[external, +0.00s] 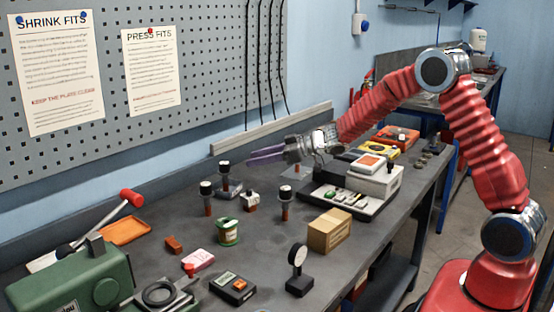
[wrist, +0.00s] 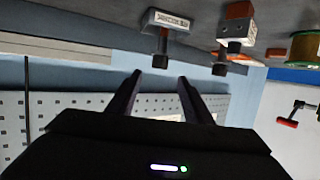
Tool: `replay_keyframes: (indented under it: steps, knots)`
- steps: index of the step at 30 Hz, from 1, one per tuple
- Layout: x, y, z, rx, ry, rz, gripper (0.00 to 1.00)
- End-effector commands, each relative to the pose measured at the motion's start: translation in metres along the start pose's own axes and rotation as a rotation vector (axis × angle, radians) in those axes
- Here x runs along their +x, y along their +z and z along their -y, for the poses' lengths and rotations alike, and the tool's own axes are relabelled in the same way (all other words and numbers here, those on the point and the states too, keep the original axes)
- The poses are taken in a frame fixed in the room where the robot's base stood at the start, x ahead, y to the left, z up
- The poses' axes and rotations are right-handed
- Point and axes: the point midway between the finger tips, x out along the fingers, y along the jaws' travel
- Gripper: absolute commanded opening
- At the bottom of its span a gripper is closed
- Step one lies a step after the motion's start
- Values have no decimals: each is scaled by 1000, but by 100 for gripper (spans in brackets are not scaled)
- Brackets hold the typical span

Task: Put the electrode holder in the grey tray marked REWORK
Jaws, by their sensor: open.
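My gripper (external: 253,158) is open and empty, held above the back of the bench with its fingers pointing left. In the wrist view my gripper's two fingers (wrist: 159,80) stand apart with nothing between them. A small grey tray-like base (external: 233,191) lies below it on the bench, with a black-capped post (external: 224,168) at it. The wrist view shows a grey labelled block (wrist: 168,20), upside down; its lettering is too blurred to read surely. Two black-capped posts with red-brown lower parts, one left (external: 207,198) and one right (external: 285,203), stand upright. Which piece is the electrode holder I cannot tell.
A white-and-red block (external: 251,202) and a green spool (external: 228,233) stand among the posts. A grey machine (external: 374,182) and a cardboard box (external: 329,235) are to the right. An orange tray (external: 125,232) and a green press (external: 70,283) are left. The pegboard wall (external: 205,60) bounds the back.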

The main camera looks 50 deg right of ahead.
Motion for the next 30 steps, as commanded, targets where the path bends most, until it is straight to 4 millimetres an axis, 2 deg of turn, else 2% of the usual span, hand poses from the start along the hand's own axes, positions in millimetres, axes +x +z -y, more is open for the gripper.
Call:
replay_keyframes:
  steps: [5,11,15,21,30]
  knots:
    - [-8,-12,-3,-9,40,3,46]
    - [-37,-42,-11,-30,174,31,46]
    - [-68,-60,-15,-34,283,67,46]
    - [-116,-76,-12,-20,415,131,46]
    - [-196,-76,12,40,555,255,46]
